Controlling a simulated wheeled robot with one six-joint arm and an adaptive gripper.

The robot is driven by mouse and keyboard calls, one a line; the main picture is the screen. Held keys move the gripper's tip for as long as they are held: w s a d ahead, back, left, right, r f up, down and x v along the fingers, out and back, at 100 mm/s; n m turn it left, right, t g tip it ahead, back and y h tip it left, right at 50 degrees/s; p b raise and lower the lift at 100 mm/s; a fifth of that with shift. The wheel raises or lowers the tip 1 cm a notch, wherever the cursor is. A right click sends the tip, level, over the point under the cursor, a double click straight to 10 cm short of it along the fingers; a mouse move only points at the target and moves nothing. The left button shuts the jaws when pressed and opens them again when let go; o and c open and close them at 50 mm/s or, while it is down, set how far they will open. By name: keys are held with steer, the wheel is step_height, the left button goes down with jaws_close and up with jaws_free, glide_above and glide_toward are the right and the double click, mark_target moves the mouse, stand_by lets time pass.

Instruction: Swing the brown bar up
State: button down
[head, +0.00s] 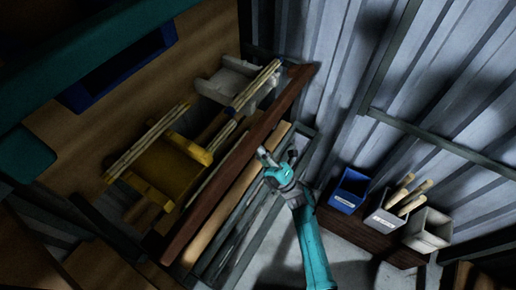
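The brown bar (238,158) is a long reddish-brown beam in the head view. It runs on a slant from the upper middle down to the lower left, along the front of the bench with the yellow and grey fixtures. My gripper (276,157) is at the end of my teal arm, just right of the bar's middle. Its two fingertips look spread apart with nothing between them. I cannot tell whether the left fingertip touches the bar.
A yellow fixture (165,168) and a grey fixture (226,84) hold pale sticks left of the bar. A blue bin (349,190), a white bin with sticks (384,222) and a grey bin (429,231) stand right of my arm, by a corrugated wall (440,90).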

mark_target(260, 144)
steer(key=shift+s+d+r, duration=0.1)
steer(key=shift+d+r, duration=0.05)
steer(key=shift+r, duration=1.7)
